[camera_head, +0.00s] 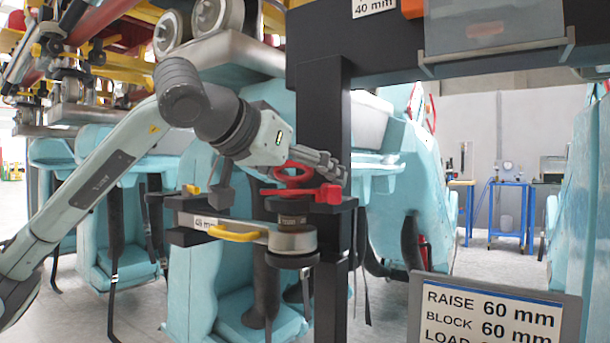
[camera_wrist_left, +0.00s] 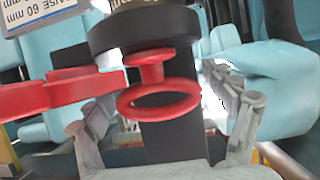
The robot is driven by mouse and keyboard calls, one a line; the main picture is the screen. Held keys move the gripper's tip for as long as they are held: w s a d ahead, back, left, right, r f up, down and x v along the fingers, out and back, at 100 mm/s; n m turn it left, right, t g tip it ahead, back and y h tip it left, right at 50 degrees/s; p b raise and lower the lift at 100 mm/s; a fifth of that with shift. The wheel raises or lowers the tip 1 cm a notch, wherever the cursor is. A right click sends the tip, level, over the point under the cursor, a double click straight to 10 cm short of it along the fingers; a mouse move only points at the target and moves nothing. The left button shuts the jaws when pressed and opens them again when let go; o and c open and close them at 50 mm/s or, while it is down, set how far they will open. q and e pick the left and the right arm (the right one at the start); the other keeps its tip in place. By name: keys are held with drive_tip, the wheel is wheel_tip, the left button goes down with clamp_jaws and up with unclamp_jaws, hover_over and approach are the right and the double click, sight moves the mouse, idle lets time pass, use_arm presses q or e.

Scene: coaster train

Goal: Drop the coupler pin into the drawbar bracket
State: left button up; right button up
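A red ring with a short stem (camera_head: 292,172) stands above a dark cylinder (camera_head: 292,211); I cannot tell whether it is the coupler pin's handle. A red lever (camera_head: 316,193) sticks out beside it. My left gripper (camera_head: 333,168) is at the ring's height. In the left wrist view, its fingers (camera_wrist_left: 170,112) are apart, one on each side of the red ring (camera_wrist_left: 158,118), with no clear contact. The red lever also shows there (camera_wrist_left: 60,92). Dark brackets (camera_head: 340,207) are by the black post; I cannot tell which is the drawbar bracket. My right gripper is not in view.
A metal block with a yellow handle (camera_head: 232,235) lies on a dark arm beside the cylinder. A black post (camera_head: 322,110) rises close behind. A sign (camera_head: 495,308) stands at lower right. Teal coaster seats (camera_head: 105,215) are behind. Blue workbenches (camera_head: 505,208) stand far right.

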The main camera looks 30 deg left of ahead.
use_arm(q)
drive_tip(key=c, duration=1.4)
drive_tip(key=shift+c, duration=0.2)
